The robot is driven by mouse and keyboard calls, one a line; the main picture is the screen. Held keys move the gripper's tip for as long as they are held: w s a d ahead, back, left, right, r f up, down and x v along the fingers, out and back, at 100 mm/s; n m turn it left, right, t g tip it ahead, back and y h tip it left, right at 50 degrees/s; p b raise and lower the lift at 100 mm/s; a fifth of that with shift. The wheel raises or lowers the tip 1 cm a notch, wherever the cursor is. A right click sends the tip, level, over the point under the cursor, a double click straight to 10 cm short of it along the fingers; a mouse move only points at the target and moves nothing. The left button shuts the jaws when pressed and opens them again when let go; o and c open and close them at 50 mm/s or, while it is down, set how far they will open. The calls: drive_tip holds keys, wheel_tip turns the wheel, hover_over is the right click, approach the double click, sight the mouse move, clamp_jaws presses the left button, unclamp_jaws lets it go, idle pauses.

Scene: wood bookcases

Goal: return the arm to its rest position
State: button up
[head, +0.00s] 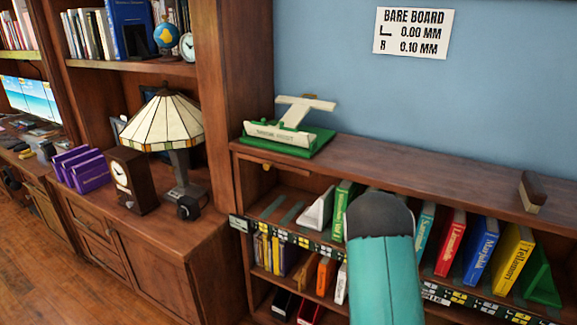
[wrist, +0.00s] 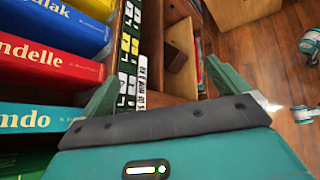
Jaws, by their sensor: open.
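My gripper (wrist: 163,72) shows in the wrist view with its two green fingers spread wide apart. Nothing is held between them. The bookcase's label strip (wrist: 130,50) appears beyond the left finger, and the wood floor lies beyond the right one. In the head view a teal link of my arm (head: 385,270) with a dark rounded end rises in front of the low bookcase (head: 440,180). It hides part of the book row, and my fingers do not show there.
Books stand near the gripper: teal (wrist: 40,118), red (wrist: 50,62) and blue (wrist: 65,25). A green stand (head: 290,140) and a brush-like block (head: 532,190) sit on the bookcase top. A lamp (head: 170,120) stands left. Open floor (wrist: 255,60) shows right in the wrist view.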

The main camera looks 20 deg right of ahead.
drive_tip(key=a+r+m+y, duration=0.35)
drive_tip(key=a+r, duration=0.45)
drive_tip(key=r, duration=0.3)
drive_tip(key=s+a+r+m+t+y, duration=0.1)
drive_tip(key=s+a+r+t+y, duration=0.1)
drive_tip(key=a+r, duration=0.4)
drive_tip(key=s+a+r+m+t+y, duration=0.1)
drive_tip(key=s+a+r+t+y, duration=0.2)
drive_tip(key=a+r, duration=0.4)
drive_tip(key=s+a+r+m+t+y, duration=0.2)
drive_tip(key=s+a+r, duration=0.4)
drive_tip(key=a, duration=0.9)
drive_tip(key=shift+s+r+t+y, duration=0.3)
drive_tip(key=shift+t+y, duration=0.35)
drive_tip(key=shift+t, duration=0.35)
drive_tip(key=shift+a, duration=0.1)
